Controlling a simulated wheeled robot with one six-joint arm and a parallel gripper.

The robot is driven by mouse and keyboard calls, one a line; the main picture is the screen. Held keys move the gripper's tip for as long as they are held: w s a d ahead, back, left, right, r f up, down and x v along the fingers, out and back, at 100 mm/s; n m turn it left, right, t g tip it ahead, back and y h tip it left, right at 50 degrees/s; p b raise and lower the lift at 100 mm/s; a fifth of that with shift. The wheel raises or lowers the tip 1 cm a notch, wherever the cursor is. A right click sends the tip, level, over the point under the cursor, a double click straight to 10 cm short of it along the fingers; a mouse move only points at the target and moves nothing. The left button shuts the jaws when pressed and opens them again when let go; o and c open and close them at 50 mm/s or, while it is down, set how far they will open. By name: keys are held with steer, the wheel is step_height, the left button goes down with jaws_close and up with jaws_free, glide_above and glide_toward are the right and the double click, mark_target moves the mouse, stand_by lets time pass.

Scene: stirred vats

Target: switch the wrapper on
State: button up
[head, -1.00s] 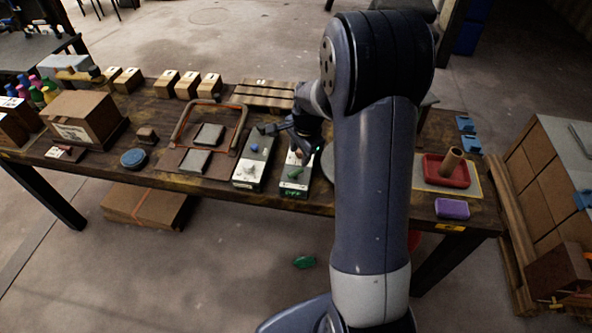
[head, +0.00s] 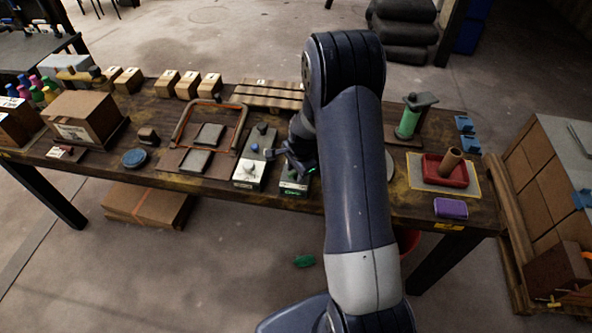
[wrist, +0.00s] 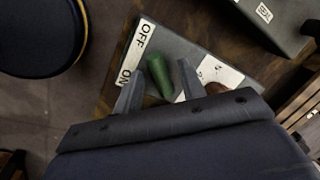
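A grey switch box (head: 293,187) stands at the table's front edge, with small green marks on its front too small to read surely. In the wrist view the box (wrist: 190,52) has a white strip (wrist: 138,48) marked OFF and ON, and a green lever (wrist: 159,76). My gripper (wrist: 158,88) is open, with one finger on each side of the lever; contact cannot be told. In the head view my gripper (head: 296,163) is low over the box and hides part of its top. A stand with a green roll (head: 408,122), possibly the wrapper, is at the right.
A second switch box (head: 250,172) with a blue knob stands close on the left. A plate with an orange-brown frame (head: 240,125) lies beyond it. A red tray (head: 446,171) and a purple block (head: 451,208) are at the table's right.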

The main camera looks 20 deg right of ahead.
steer(key=shift+c, duration=0.3)
jaws_close()
steer(key=shift+b, duration=0.35)
steer(key=n+b, duration=0.2)
steer(key=n, duration=0.1)
steer(key=shift+w+d+f+y, duration=0.1)
steer(key=shift+f+y, duration=0.05)
steer(key=shift+y, duration=0.15)
steer(key=n+g+b, duration=0.1)
steer(key=n+b, duration=0.2)
steer(key=n, duration=0.2)
steer(key=shift+n+y+b, duration=0.3)
steer(key=shift+b, duration=0.05)
steer(key=n+b, duration=0.1)
steer(key=n, duration=0.3)
steer(key=shift+w+d+g, duration=0.1)
steer(key=shift+g, duration=0.3)
steer(key=n+g+b, duration=0.1)
steer(key=n, duration=0.4)
steer(key=shift+r, duration=0.2)
steer(key=shift+n, duration=0.3)
